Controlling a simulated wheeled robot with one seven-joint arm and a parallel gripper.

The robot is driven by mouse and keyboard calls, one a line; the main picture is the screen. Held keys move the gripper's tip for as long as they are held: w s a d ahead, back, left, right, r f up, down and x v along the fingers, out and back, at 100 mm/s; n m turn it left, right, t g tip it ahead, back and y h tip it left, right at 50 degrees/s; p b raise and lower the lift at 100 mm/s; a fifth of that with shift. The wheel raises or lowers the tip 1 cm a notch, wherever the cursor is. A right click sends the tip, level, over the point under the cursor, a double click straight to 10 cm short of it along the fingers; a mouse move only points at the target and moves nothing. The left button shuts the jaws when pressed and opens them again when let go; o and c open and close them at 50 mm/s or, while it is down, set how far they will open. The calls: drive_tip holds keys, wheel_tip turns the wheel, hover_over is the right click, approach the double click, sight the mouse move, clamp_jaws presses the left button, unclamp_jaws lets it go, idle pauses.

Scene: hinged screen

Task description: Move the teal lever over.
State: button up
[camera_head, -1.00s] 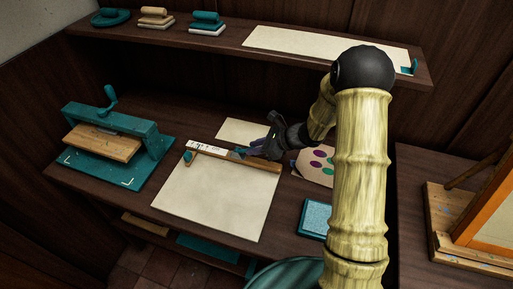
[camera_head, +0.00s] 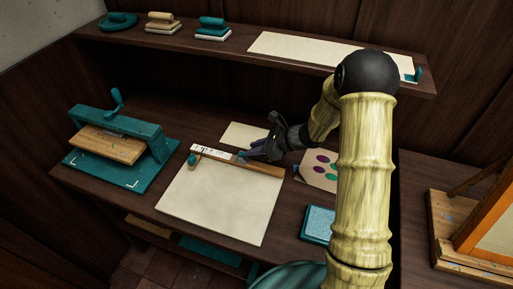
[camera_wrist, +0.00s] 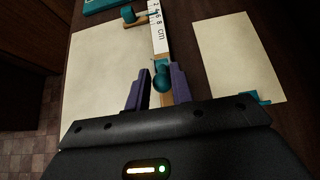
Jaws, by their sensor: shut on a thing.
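The teal lever (camera_wrist: 160,80) shows in the wrist view as a rounded teal knob on the ruler bar, between my two purple fingers. My gripper (camera_wrist: 158,73) is shut on it. In the head view my gripper (camera_head: 248,154) is low over the wooden bar with its white centimetre scale (camera_head: 211,151), and its fingers largely hide the lever. The bar lies along the back edge of a large cream sheet (camera_head: 222,200). A second teal knob (camera_head: 192,160) sits at the bar's left end; it also shows in the wrist view (camera_wrist: 128,14).
A teal press (camera_head: 122,135) with a wooden block stands at the left. A smaller sheet (camera_head: 245,134) lies behind the bar. A paint palette (camera_head: 318,170) and teal pad (camera_head: 318,222) lie at the right. A shelf (camera_head: 232,49) runs above the back.

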drive_tip(key=shift+w+a+r, duration=0.25)
drive_tip(key=shift+a+r, duration=0.3)
clamp_jaws()
drive_tip(key=shift+a, duration=0.1)
drive_tip(key=shift+w+a+r+p, duration=0.3)
drive_tip(key=shift+a+r+p, duration=0.2)
drive_tip(key=shift+a, duration=0.1)
drive_tip(key=shift+c, duration=0.9)
unclamp_jaws()
drive_tip(key=o, duration=0.5)
